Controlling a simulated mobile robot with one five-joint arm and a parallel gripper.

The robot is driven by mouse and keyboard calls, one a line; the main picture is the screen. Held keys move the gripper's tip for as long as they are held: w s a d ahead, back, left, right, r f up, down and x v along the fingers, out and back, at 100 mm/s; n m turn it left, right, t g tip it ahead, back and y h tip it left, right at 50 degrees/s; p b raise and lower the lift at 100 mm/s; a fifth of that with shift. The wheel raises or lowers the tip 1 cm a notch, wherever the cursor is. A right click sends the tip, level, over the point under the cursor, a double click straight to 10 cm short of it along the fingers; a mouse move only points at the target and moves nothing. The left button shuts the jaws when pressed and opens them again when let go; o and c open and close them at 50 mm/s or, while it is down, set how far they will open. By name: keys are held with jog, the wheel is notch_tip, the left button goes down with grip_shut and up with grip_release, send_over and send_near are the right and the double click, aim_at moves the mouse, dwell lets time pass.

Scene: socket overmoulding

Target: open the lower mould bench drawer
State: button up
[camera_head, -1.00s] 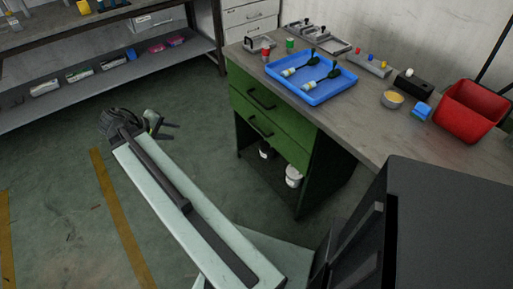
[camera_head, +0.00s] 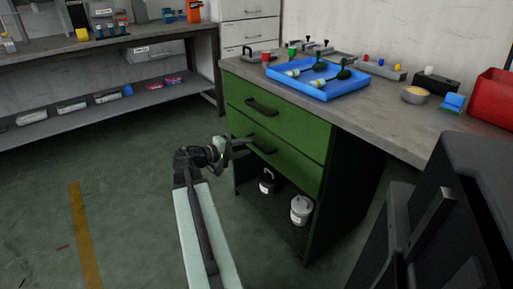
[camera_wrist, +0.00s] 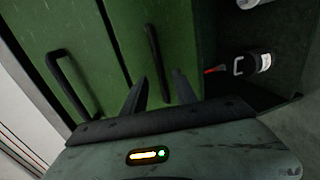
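The green mould bench has two drawers, and both look shut. The lower drawer (camera_head: 295,165) has a dark bar handle (camera_head: 262,142), which also shows in the wrist view (camera_wrist: 153,45). The upper drawer (camera_head: 290,120) has a like handle (camera_head: 262,106). My gripper (camera_head: 248,147) is at the left part of the lower drawer's front, close to its handle. In the wrist view my gripper (camera_wrist: 161,78) is open, with its two fingers apart and the lower handle's near end just ahead of the gap. I cannot tell whether the fingers touch the handle.
Below the drawers, an open bay holds a dark container (camera_head: 268,182) and a white tub (camera_head: 301,209). A blue tray (camera_head: 318,88) with tools lies on the bench top (camera_head: 385,125). A shelf unit (camera_head: 100,108) stands back left. The floor (camera_head: 125,195) left of the bench is clear.

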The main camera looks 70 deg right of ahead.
aim_at(255, 145)
jog(key=x, duration=0.5)
jog(key=shift+s+d+b, duration=0.2)
jog(key=shift+d+b, duration=0.1)
jog(key=shift+b, duration=0.1)
grip_shut()
dwell(0.9)
